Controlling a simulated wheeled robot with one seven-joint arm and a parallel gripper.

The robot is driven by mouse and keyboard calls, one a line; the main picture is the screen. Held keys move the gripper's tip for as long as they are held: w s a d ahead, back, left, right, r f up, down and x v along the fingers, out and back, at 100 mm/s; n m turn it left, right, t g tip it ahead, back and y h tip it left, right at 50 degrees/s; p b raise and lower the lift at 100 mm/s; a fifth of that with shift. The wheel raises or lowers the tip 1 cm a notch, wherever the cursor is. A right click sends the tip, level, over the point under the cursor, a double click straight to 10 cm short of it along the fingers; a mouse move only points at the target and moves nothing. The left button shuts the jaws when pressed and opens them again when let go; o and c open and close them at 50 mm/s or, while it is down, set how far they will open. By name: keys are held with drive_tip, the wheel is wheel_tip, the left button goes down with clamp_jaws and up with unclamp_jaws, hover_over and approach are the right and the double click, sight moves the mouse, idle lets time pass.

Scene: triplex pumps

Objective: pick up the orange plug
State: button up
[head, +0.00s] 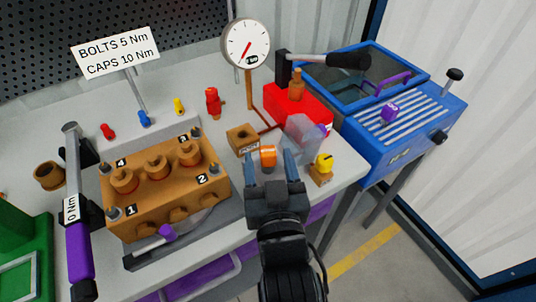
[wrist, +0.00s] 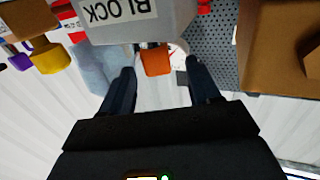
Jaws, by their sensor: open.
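The orange plug (head: 268,155) shows in the head view between the fingertips of my gripper (head: 270,160). In the wrist view the plug (wrist: 157,60) sits against the edge of a grey piece (wrist: 140,24) labelled BLOCK, which appears upside down. My gripper (wrist: 159,75) is open, with one finger on each side of the plug's line. In the wrist view a gap shows between the plug and each finger, and the plug lies just beyond the tips. I cannot tell how deep it sits between the fingers.
A clear container (head: 303,138) and a yellow plug (head: 324,162) on a brown base stand close to the right. A small brown box (head: 242,137) is close at the left. The orange pump block (head: 165,195) lies farther left, and a red unit (head: 297,108) stands behind.

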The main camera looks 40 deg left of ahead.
sight(269, 158)
drive_tip(key=shift+x, duration=1.6)
drive_tip(key=shift+d+f, duration=0.1)
drive_tip(key=shift+f, duration=0.05)
clamp_jaws()
